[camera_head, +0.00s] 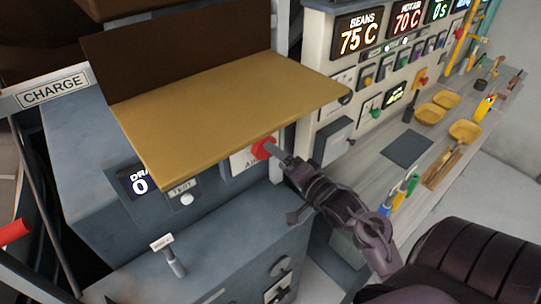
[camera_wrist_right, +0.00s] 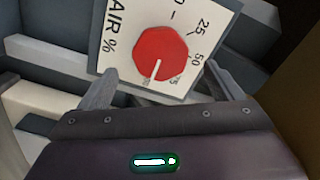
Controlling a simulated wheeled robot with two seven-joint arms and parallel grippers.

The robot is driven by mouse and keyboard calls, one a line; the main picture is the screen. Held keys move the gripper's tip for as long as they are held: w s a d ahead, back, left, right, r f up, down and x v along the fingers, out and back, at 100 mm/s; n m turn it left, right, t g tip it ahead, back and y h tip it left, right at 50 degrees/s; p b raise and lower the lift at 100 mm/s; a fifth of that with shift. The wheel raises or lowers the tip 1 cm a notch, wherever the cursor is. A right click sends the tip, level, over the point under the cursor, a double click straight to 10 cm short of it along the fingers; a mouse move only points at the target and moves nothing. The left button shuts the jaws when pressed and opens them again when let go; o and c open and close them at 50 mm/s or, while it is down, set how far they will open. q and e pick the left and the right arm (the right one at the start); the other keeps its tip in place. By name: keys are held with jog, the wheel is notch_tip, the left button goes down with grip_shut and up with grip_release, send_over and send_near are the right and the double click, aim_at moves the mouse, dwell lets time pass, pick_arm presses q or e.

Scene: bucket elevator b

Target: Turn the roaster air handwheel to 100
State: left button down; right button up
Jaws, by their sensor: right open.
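The red roaster air handwheel (camera_wrist_right: 160,52) sits on a white dial plate (camera_wrist_right: 118,40) marked AIR % in the right wrist view. Its white pointer line points down in that view, at the small, partly hidden figures near the plate's lower edge, past 50. In the head view the red handwheel (camera_head: 263,149) shows under the yellow-brown tray. My right gripper (camera_head: 280,153) reaches it from the right. Its fingers (camera_wrist_right: 160,82) are open, one on each side of the handwheel; contact cannot be told. My left gripper is not in view.
The yellow-brown tray (camera_head: 225,112) overhangs the handwheel closely. A small lever (camera_head: 172,262) stands on the grey housing at front. A control panel (camera_head: 335,60) and a bench (camera_head: 382,122) with yellow bowls (camera_head: 430,113) lie to the right.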

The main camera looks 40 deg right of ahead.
jog(key=shift+s, duration=0.65)
